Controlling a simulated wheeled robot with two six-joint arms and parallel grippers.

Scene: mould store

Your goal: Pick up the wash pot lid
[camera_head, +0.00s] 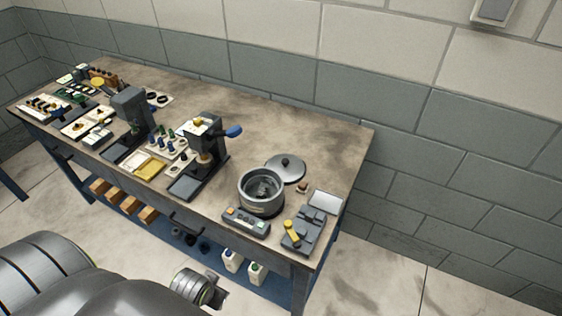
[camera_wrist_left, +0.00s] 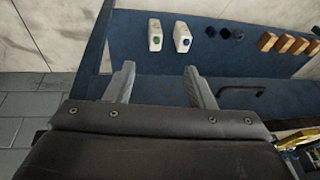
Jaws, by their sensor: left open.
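The wash pot lid (camera_head: 293,177) is a round dark grey disc with a small knob. It lies flat on the workbench (camera_head: 300,120), just behind and right of the wash pot (camera_head: 262,207). The pot is an open grey metal pot with dark contents. In the head view my left arm comes in at the bottom left, low in front of the bench. In the left wrist view my left gripper (camera_wrist_left: 160,72) is open with nothing between its two fingers, and the lid does not show there. My right gripper is not in view.
A control box (camera_head: 246,222), a grey device with a yellow handle (camera_head: 292,234) and a pale tray (camera_head: 325,201) crowd the pot. A press with a blue handle (camera_head: 234,131) stands left. White bottles (camera_wrist_left: 155,35) stand on the blue lower shelf. The bench behind the lid is clear.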

